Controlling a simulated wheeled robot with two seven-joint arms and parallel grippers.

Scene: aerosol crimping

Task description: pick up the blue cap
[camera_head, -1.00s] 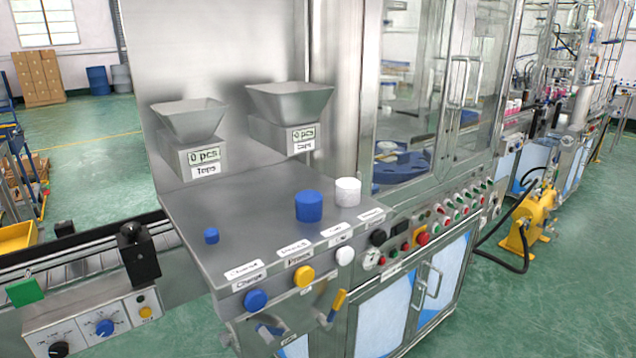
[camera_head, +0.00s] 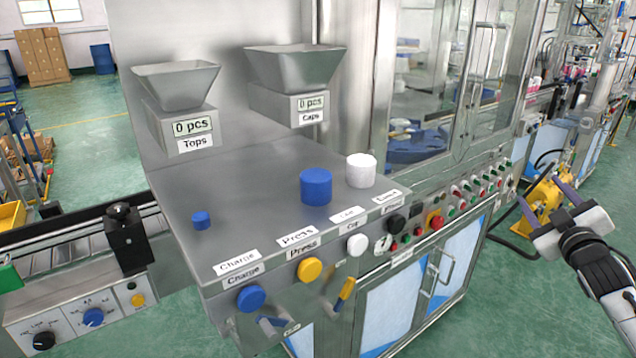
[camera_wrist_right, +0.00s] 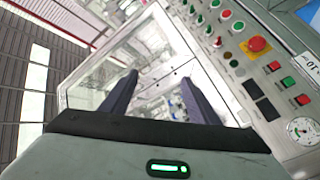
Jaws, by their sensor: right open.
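A large blue cap-like cylinder (camera_head: 316,187) stands upright on the steel worktop (camera_head: 250,205), left of a white cylinder (camera_head: 361,171). A much smaller blue cylinder (camera_head: 201,220) stands near the worktop's left side. My right gripper (camera_head: 537,190) is at the right of the head view, off to the right of the worktop and well apart from these pieces. Its two purple fingers are spread and empty. In the right wrist view the open fingers (camera_wrist_right: 158,77) point toward the machine's glass and panel, and no cap shows there. My left gripper is not in view.
Two hoppers marked Tops (camera_head: 176,86) and Caps (camera_head: 293,68) stand behind the worktop; both displays read 0 pcs. Labelled buttons line the front edge. A control panel (camera_head: 450,211) and glass cabinet are on the right. A yellow machine (camera_head: 546,205) stands on the floor behind my right gripper.

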